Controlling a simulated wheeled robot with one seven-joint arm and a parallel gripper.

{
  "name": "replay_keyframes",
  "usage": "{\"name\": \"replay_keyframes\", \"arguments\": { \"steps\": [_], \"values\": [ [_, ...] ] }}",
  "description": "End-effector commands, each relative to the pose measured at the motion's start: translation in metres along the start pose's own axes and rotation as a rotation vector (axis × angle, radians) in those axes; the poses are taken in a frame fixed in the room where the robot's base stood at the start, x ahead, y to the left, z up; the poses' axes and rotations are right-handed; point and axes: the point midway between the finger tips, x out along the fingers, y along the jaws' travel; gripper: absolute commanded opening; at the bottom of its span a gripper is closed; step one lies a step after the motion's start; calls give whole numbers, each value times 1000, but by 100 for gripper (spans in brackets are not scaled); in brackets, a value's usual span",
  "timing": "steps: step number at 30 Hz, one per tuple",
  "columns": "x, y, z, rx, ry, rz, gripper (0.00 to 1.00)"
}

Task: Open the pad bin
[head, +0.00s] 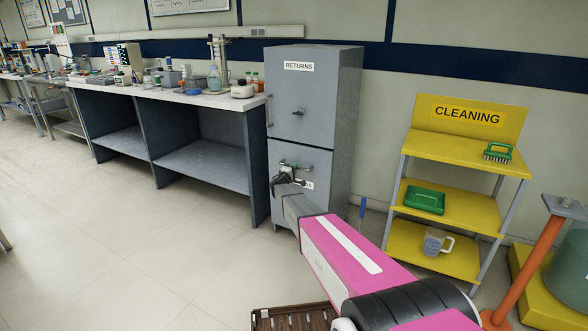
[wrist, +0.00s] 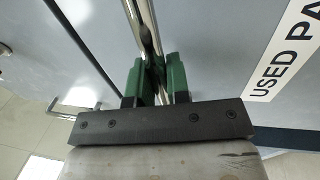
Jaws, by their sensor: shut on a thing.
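The pad bin (head: 314,163) is the lower grey front of the tall grey cabinet, below the upper door marked RETURNS. In the wrist view its label (wrist: 285,62) reads "USED PA", cut off by the frame edge. The bin's shiny metal bar handle (wrist: 141,22) runs between the green fingers of my gripper (wrist: 157,82), which are shut on it. In the head view my gripper (head: 284,178) is at the bin's handle, and my arm hides the lower part of the front. The bin front looks flush with the cabinet.
The RETURNS door (head: 299,98) looks closed. A lab bench (head: 180,97) with bottles and instruments stands left of the cabinet. A yellow CLEANING shelf (head: 450,150) stands to the right. A brown slatted thing (head: 290,318) lies low in front. Open floor (head: 150,240) is at left.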

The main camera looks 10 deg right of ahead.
Motion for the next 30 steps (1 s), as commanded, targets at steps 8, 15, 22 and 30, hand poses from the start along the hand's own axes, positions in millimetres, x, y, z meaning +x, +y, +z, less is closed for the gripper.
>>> {"name": "replay_keyframes", "arguments": {
  "steps": [8,15,22,30],
  "values": [
    [-54,11,2,0,2,-1,0],
    [-132,28,3,-1,3,-2,0],
    [-203,41,3,0,3,-2,0],
    [-259,52,2,0,1,-2,0]
  ]
}}
